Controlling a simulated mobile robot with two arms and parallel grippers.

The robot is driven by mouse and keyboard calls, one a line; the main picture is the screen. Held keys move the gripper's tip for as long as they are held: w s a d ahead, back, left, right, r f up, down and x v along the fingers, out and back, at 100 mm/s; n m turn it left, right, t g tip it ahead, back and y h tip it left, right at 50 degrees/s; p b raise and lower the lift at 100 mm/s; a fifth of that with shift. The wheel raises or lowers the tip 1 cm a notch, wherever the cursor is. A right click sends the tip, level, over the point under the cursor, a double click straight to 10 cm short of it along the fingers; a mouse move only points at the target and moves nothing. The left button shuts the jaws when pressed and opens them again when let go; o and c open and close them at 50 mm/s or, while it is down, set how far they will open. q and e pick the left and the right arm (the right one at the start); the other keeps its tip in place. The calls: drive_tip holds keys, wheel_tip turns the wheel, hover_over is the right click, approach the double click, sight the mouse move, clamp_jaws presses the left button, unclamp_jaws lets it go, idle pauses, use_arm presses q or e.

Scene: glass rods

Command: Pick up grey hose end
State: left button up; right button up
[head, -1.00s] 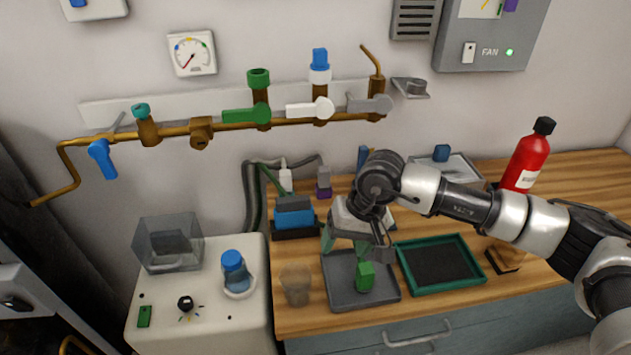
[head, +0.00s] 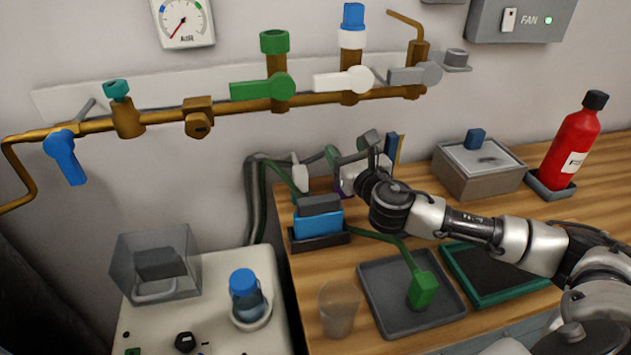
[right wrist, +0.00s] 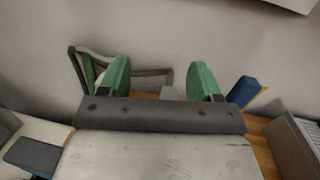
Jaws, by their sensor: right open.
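The grey hose end (right wrist: 169,93) shows in the right wrist view as a small grey block low between my fingers, its lower part hidden by the gripper body. The grey hose (right wrist: 145,72) runs to it from the left along the wall. My right gripper (head: 353,160) is at the back of the bench; it also shows in the right wrist view (right wrist: 160,78). Its green fingers are apart, one on each side of the hose end in that picture, with no contact visible. In the head view the gripper largely hides the hose end; a bit of purple shows below. My left gripper is out of view.
A white hose end (head: 299,176) and a blue block in a black holder (head: 318,237) stand left of the gripper. A green hose end (head: 423,289) lies in the grey tray (head: 373,281). A grey box (head: 470,178) and red bottle (head: 574,145) stand right.

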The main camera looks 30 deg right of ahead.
drive_tip(key=f+m+h, duration=0.1)
drive_tip(key=f, duration=0.2)
drive_tip(key=d+f+h+b, duration=0.1)
drive_tip(key=f, duration=0.2)
drive_tip(key=d+f+m+g+b, duration=0.1)
drive_tip(key=f, duration=0.2)
drive_tip(key=shift+d+f+m+h, duration=0.15)
drive_tip(key=shift+f+m+h, duration=0.15)
drive_tip(key=shift+h, duration=0.1)
drive_tip(key=shift+w+d, duration=0.15)
drive_tip(key=shift+w, duration=0.25)
drive_tip(key=x, duration=0.5)
drive_tip(key=shift+w+b, duration=0.35)
drive_tip(key=shift+w, duration=0.05)
drive_tip(key=shift+w+d, duration=0.15)
drive_tip(key=shift+w, duration=0.3)
drive_tip(key=c, duration=0.9)
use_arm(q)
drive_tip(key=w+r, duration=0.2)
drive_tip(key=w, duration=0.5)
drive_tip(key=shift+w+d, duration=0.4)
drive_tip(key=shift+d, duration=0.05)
use_arm(e)
drive_tip(key=shift+c, duration=1)
